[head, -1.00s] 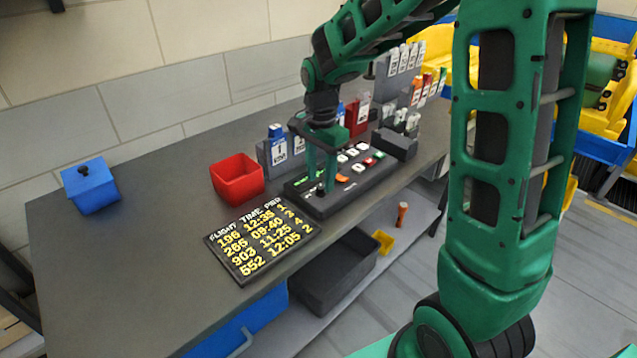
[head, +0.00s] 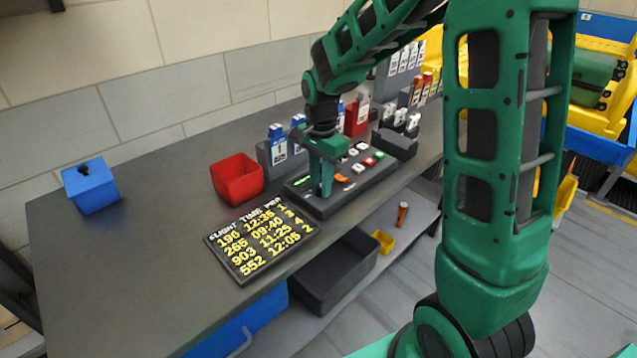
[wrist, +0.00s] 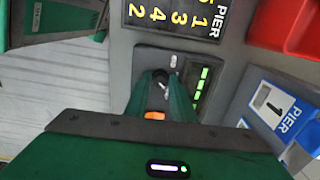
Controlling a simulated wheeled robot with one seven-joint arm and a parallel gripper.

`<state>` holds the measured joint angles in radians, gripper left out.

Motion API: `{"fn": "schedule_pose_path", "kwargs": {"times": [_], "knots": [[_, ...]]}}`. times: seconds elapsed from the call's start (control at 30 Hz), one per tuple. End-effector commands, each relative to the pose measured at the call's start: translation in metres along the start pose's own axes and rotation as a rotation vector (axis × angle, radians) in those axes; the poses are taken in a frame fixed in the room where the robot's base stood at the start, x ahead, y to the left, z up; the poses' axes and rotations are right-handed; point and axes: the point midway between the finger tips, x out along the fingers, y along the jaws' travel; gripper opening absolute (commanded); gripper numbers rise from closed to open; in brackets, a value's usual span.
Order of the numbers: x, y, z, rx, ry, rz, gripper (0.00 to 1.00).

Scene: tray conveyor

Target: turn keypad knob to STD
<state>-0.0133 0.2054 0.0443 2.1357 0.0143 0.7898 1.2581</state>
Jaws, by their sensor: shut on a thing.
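The keypad (head: 374,173) is a dark panel on the bench with white, red, green and orange keys and a green display strip, which also shows in the wrist view (wrist: 204,82). My gripper (head: 324,190) is over the keypad's near left end, fingers pointing down. In the wrist view my gripper (wrist: 161,92) has its fingers closed around the dark knob (wrist: 161,76), at the end of the keypad beside the display. The knob has a light mark. The fingers hide its sides, and I cannot read any label around it.
A flight board (head: 262,240) lies just left of the keypad. A red bin (head: 238,179) stands behind it. Pier-tag holders (head: 277,150) stand behind the keypad. A blue box (head: 90,186) is far left. The bench's left part is clear.

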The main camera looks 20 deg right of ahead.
Motion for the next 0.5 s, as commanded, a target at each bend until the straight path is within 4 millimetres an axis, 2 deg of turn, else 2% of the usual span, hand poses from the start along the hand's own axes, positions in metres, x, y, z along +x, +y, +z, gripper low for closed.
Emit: {"fn": "schedule_pose_path", "kwargs": {"times": [0.27,0.5], "knots": [[-0.0008,-0.0018,-0.0001,-0.115,0.001,-0.005,0.00],[-0.0010,-0.0021,-0.0001,-0.316,0.002,-0.006,0.00]]}}
